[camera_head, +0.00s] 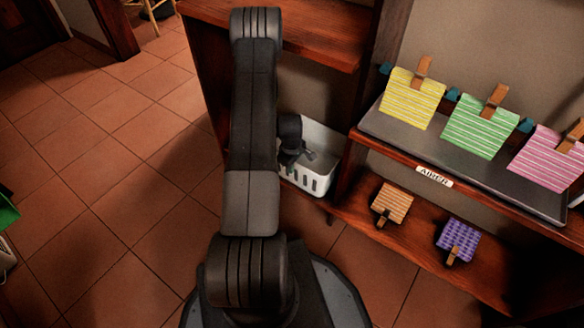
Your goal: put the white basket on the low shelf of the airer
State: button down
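The white basket (322,181) has slotted sides and is in the gap between the wooden unit on the left and the airer on the right. My gripper (298,161) is at the basket, overlapping its left part. My arm covers the basket's left side, and the fingertips are small and dark, so I cannot tell whether they grip it. The airer (433,176) carries a name label. Its low shelf (415,232) is wooden and holds an orange striped cloth (394,202) and a purple cloth (459,238), each with a peg.
Yellow (411,99), green (478,125) and pink (547,158) striped cloths stand pegged above the airer's grey upper tray (377,124). Tiled floor (110,190) is open on the left. A green object (7,209) is at the left edge.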

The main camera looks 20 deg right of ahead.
jog(key=shift+r, duration=0.1)
jog(key=c, duration=1.6)
grip_release()
jog(key=shift+c, duration=0.2)
notch_tip(320, 180, up, 12)
jog(key=p, duration=0.3)
jog(key=shift+a+p, duration=0.15)
jog(key=shift+p, duration=0.25)
jog(key=shift+s, duration=0.1)
notch_tip(320, 180, down, 13)
jog(key=b, duration=0.4)
jog(key=shift+r+p, duration=0.65)
jog(key=shift+r, duration=1.5)
